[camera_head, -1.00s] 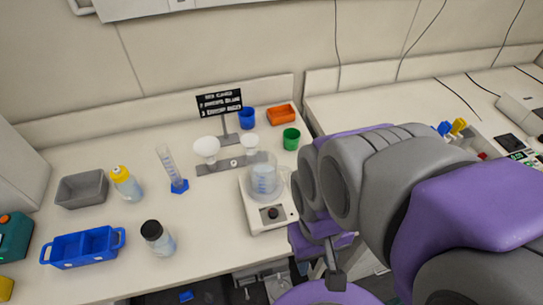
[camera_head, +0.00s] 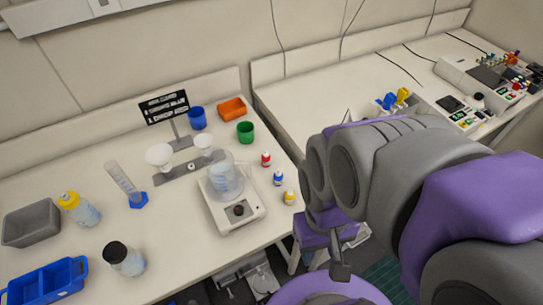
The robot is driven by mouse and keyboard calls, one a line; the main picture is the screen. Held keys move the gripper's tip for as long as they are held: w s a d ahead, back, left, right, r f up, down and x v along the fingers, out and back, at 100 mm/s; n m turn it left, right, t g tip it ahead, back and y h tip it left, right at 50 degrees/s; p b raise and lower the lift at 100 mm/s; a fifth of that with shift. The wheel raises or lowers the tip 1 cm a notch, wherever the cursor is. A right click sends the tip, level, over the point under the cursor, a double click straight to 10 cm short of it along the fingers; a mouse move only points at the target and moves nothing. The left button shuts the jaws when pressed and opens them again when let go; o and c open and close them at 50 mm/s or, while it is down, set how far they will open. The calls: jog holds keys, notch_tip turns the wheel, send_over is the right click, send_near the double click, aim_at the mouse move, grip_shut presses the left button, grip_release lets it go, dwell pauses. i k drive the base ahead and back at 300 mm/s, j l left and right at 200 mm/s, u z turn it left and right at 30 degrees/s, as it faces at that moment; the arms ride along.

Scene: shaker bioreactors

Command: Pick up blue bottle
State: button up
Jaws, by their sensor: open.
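The small white bottle with a blue cap (camera_head: 278,178) stands upright near the right edge of the left bench. It is between a red-capped bottle (camera_head: 265,159) behind it and a yellow-capped bottle (camera_head: 289,197) in front. My gripper (camera_head: 339,268) shows only in part, low at the end of my arm, to the right of and below the bottle in the picture. It is apart from the bottle and holds nothing that I can see. My arm hides most of its jaws.
A white scale (camera_head: 236,212) with a beaker (camera_head: 224,178) stands just left of the small bottles. A green cup (camera_head: 245,132), blue cup (camera_head: 197,118) and orange tray (camera_head: 232,108) are behind.

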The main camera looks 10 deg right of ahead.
aim_at(278, 176)
jog(key=k+u, duration=0.2)
jog(key=k, duration=0.45)
jog(key=l+u, duration=0.15)
jog(key=u, duration=0.3)
jog(key=i+l+u, duration=0.1)
jog(key=l+u, duration=0.15)
jog(key=u, duration=0.2)
jog(key=l+u, duration=0.2)
jog(key=u, duration=0.25)
jog(key=l, duration=0.35)
